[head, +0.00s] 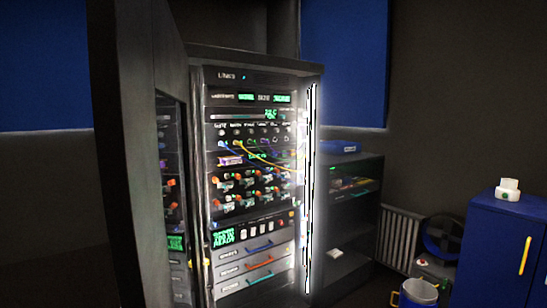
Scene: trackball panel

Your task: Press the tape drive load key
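A tall dark equipment rack (312,68) stands left of centre with its front open. A green-lit display (223,239), partly readable as "READY", sits low on its front. A row of small pale keys (255,229) lies right of that display, with a red spot at its right end. The key labels are too small to read, so I cannot tell which is the tape drive load key. Neither of my grippers is in view.
The rack's dark door (128,150) stands open at the left. Drawers with coloured handles (259,266) lie below the keys. Cables (262,166) hang across the upper panel. A dark shelf unit (350,225), a blue cabinet (499,250) and a mug (416,295) stand to the right.

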